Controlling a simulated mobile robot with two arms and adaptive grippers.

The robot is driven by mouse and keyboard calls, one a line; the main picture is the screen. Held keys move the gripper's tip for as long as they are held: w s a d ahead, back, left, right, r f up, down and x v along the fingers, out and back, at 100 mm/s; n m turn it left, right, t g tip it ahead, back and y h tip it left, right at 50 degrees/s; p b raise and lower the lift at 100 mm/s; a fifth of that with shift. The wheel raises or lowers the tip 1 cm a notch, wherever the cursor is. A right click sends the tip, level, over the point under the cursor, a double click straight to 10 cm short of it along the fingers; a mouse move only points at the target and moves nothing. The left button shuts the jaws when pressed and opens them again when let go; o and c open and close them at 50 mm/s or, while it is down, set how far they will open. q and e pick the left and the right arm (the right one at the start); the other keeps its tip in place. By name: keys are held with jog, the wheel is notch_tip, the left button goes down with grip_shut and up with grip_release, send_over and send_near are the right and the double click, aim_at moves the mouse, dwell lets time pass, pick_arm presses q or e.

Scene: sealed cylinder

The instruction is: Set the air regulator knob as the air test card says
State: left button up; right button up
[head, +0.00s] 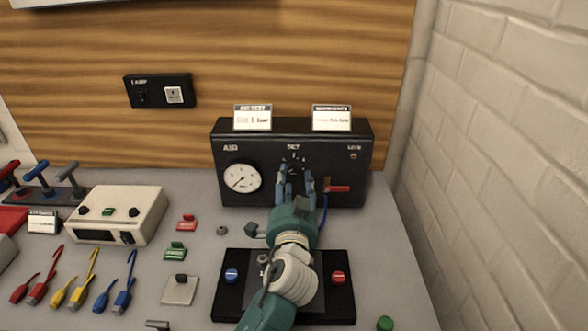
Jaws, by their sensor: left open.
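The black air box (345,140) stands at the back of the bench with a white round gauge (243,178) on its left and a red lever (338,188) at lower right. The regulator knob (293,160) sits under the SET label, dark and partly hidden by my fingers. My left gripper (295,179) is open in front of the knob; I cannot tell whether it touches it. Two cards stand on top of the box, a left card (252,118) and a right card (331,119); their print is too small to read surely. My right gripper is not in view.
A black plate with a blue button (232,275) and a red button (338,278) lies under my arm. A cream box (115,214) and several coloured leads lie to the left. A brick wall (500,130) bounds the right side.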

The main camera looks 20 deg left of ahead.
aim_at(294, 169)
pick_arm(q)
jog(key=x, duration=0.3)
jog(key=shift+w+a+r+p, duration=0.1)
jog(key=shift+w+p, duration=0.1)
jog(key=shift+p, duration=0.1)
jog(key=shift+w, duration=0.25)
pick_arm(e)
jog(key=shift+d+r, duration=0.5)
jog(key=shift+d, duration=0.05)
pick_arm(q)
grip_shut()
